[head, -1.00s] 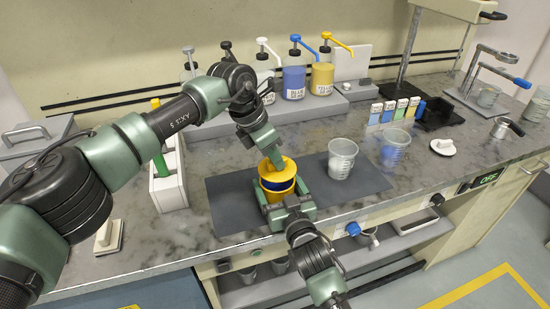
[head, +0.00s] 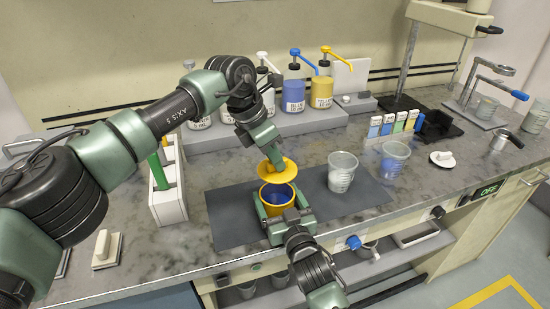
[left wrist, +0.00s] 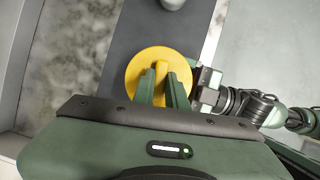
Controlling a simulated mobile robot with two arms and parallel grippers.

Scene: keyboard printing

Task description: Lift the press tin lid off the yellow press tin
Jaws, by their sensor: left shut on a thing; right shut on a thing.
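The yellow press tin (head: 277,204) stands upright on the dark mat, its mouth open and a blue inside showing. The yellow press tin lid (head: 284,172) is just above the tin, tilted and apart from its rim. My left gripper (head: 274,158) is shut on the lid's handle from above. In the left wrist view the round lid (left wrist: 148,64) lies between the fingers of my left gripper (left wrist: 164,80) and hides the tin. My right gripper (head: 282,217) is shut around the tin's sides, low down near the front of the mat.
Two clear cups, one grey (head: 342,172) and one bluish (head: 393,160), stand right of the tin. Pump bottles (head: 293,92) line the back shelf. A white rack (head: 168,190) stands at left. The dark mat (head: 235,222) is bare left of the tin.

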